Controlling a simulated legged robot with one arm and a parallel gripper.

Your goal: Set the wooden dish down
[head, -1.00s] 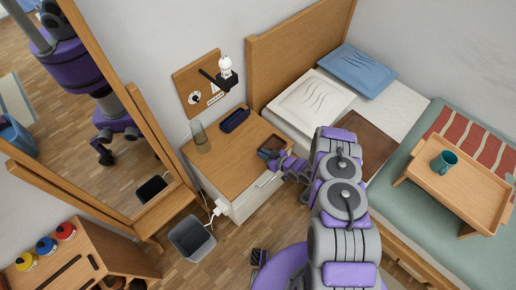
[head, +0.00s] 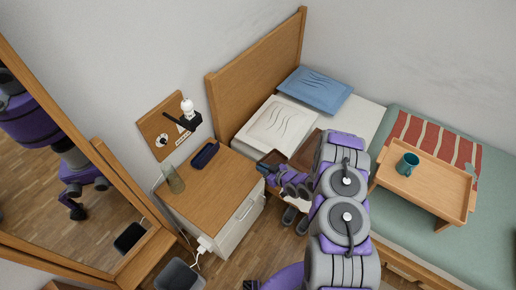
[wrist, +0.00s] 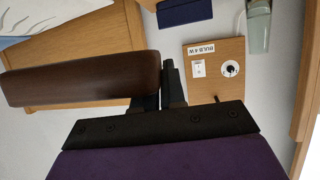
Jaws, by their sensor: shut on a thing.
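The wooden dish (head: 273,158) is small, dark brown and shallow. In the head view it shows near the nightstand's back right corner, beside the bed. My gripper (head: 263,168) is shut on its edge. In the wrist view the dish (wrist: 80,80) appears edge-on, stretching left from my gripper's dark fingers (wrist: 168,85). It looks held clear of any surface, though its height is hard to judge. My arm hides part of the area in front of the bed.
The nightstand (head: 207,195) holds a dark blue case (head: 205,155) and a glass vase (head: 173,179); its middle is clear. A lamp (head: 188,112) hangs on a wall board (head: 158,128). A bed tray (head: 425,185) with a teal mug (head: 407,164) stands on the bed (head: 470,240).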

